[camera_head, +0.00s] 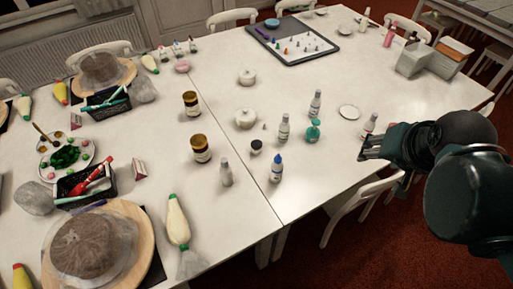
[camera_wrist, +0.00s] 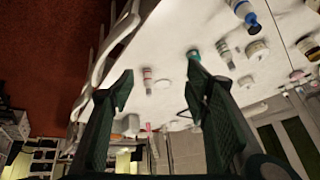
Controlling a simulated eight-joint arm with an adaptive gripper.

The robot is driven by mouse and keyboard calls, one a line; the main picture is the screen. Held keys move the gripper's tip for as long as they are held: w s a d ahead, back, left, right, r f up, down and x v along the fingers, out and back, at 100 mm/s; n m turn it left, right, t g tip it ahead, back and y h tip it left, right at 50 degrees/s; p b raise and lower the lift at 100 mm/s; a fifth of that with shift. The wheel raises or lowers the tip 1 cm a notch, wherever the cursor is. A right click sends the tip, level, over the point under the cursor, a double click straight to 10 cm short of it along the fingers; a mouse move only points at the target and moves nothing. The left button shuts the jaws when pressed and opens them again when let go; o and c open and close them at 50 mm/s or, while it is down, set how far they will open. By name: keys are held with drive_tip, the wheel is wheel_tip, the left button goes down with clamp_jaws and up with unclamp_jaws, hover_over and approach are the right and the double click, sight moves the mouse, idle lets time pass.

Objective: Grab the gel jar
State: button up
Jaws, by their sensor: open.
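Several jars stand on the white table, and I cannot tell for sure which is the gel jar. In the head view, two dark brown jars with gold-brown lids, one farther back (camera_head: 191,103) and one nearer (camera_head: 201,148), stand left of the table seam. A small dark-lidded jar (camera_head: 256,147) stands right of it. Part of a brown jar shows at the right edge of the wrist view (camera_wrist: 309,46). My gripper (camera_head: 371,147) is at the table's right edge, far right of these jars. In the wrist view my gripper (camera_wrist: 160,76) has its fingers wide apart, with nothing held.
A teal bottle (camera_head: 313,130), a blue-capped bottle (camera_head: 277,169) and several grey-capped bottles stand between my gripper and the jars. A bottle (camera_head: 369,125) stands close behind my gripper. White lidded pots (camera_head: 245,118) are mid-table. A chair (camera_head: 358,208) is below the front edge.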

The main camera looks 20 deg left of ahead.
drive_tip(key=w+a+f+m+g, duration=0.15)
drive_tip(key=w+a+m, duration=0.25)
drive_tip(key=w+a, duration=0.45)
drive_tip(key=m+g, duration=0.5)
drive_tip(key=m, duration=0.6)
hover_over(256, 143)
drive_tip(key=f, duration=1.5)
drive_tip(key=d+f, duration=0.1)
drive_tip(key=f, duration=0.7)
drive_tip(key=shift+w+f, duration=0.1)
drive_tip(key=shift+f, duration=0.15)
drive_tip(key=shift+a+f+m, duration=0.3)
drive_tip(key=shift+a+f, duration=0.1)
drive_tip(key=shift+a, duration=0.05)
drive_tip(key=shift+f, duration=0.1)
drive_tip(key=shift+f+b, duration=0.4)
drive_tip(key=shift+f, duration=0.8)
drive_tip(key=shift+f, duration=0.1)
